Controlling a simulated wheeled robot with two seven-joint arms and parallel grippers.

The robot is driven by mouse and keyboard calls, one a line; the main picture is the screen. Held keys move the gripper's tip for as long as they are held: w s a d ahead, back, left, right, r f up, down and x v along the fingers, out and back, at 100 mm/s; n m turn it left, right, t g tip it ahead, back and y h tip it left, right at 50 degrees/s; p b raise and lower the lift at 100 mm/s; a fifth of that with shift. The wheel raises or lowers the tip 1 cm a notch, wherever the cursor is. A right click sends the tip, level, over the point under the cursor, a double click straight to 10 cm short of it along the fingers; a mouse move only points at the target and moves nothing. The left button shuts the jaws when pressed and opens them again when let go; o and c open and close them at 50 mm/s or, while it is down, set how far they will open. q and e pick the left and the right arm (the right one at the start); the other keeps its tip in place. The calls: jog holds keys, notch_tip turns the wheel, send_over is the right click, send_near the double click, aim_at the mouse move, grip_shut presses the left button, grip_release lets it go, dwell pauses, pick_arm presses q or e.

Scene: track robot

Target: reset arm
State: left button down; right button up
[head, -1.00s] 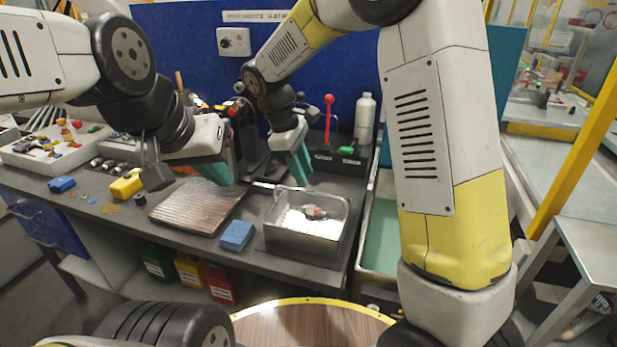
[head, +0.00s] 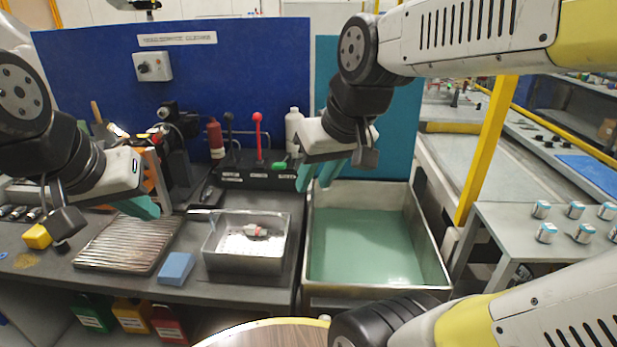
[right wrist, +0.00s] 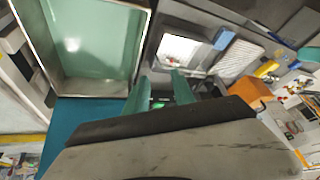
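My left gripper (head: 142,206) comes in from the left, with teal fingertips above the bench near the ribbed metal tray (head: 128,243). Its fingers overlap in this view, so any gap between them is hidden. My right gripper (head: 318,174) is raised near the back left corner of the green-bottomed tub (head: 365,245), its fingers pointing down. In the right wrist view its two teal fingers (right wrist: 160,92) stand apart with nothing between them.
A metal bin (head: 245,262) with a small red-and-white part inside stands on the bench beside a blue block (head: 176,268). A white bottle (head: 293,132) and red-knobbed lever (head: 257,140) stand behind. A side table (head: 510,233) with several small cans and a yellow post (head: 487,150) are at right.

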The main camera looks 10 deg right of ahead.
jog(key=shift+s+d+f+m+t, duration=0.1)
jog(key=shift+s+d+m+t, duration=0.15)
jog(key=shift+s+m, duration=0.25)
jog(key=shift+s+d+m+t, duration=0.1)
jog(key=shift+s+m+t, duration=0.2)
jog(key=shift+s, duration=0.35)
dwell(0.4)
